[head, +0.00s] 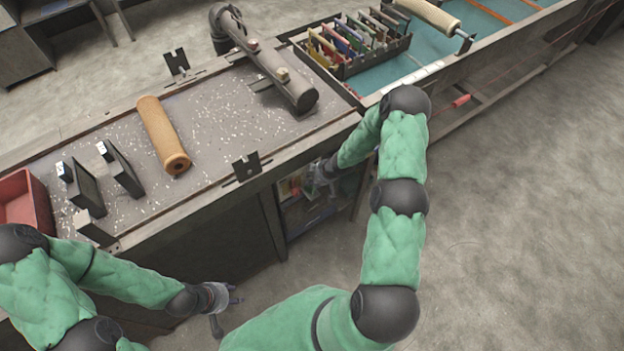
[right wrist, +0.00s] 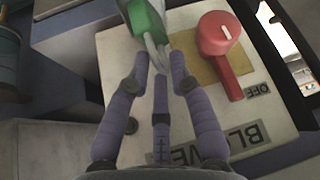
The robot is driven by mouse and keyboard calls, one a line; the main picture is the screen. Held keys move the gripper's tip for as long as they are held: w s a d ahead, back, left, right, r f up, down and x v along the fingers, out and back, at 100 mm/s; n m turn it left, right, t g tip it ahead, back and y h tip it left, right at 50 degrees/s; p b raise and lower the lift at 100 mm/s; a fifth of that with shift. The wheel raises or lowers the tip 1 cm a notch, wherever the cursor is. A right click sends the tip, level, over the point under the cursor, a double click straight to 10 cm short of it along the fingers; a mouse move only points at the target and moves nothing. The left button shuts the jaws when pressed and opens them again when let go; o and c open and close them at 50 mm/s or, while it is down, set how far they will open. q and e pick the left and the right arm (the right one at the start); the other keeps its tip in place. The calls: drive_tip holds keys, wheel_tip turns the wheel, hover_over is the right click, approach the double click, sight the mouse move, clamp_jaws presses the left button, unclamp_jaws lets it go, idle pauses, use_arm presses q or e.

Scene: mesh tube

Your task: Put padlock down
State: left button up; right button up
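A green padlock (right wrist: 147,20) with a silver shackle shows at the top of the right wrist view. My right gripper (right wrist: 160,60) has its purple fingers closed in around the shackle, and the padlock's body points away from the fingers. In the head view my right gripper (head: 312,180) is down at the opening in the bench front; the padlock cannot be made out there. My left gripper (head: 222,300) hangs low in front of the bench, with nothing visible in it; its fingers are too small to judge.
Close to the padlock are a light switch panel (right wrist: 125,60) and a red rotary handle (right wrist: 218,45), with an OFF label (right wrist: 258,90). On the bench top (head: 210,120) lie a tan roll (head: 162,135) and a dark pipe (head: 270,65). A filled rack (head: 350,45) stands behind.

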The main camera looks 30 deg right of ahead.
drive_tip(key=shift+r, duration=0.15)
drive_tip(key=shift+s+r, duration=0.1)
drive_tip(key=shift+r, duration=0.2)
drive_tip(key=p+v, duration=0.5)
drive_tip(key=v, duration=0.5)
drive_tip(key=s+a+f+m+g+y, duration=0.1)
drive_tip(key=s+a+m, duration=0.15)
drive_tip(key=a, duration=0.55)
drive_tip(key=s+a+f+m+g+y, duration=0.1)
drive_tip(key=s+a, duration=0.3)
drive_tip(key=a, duration=0.4)
drive_tip(key=s+a+m+g, duration=0.2)
drive_tip(key=s+a+m, duration=0.2)
drive_tip(key=s+a, duration=0.5)
drive_tip(key=s, duration=0.4)
drive_tip(key=shift+s+f+g+h, duration=0.35)
drive_tip(key=shift+g+h, duration=0.05)
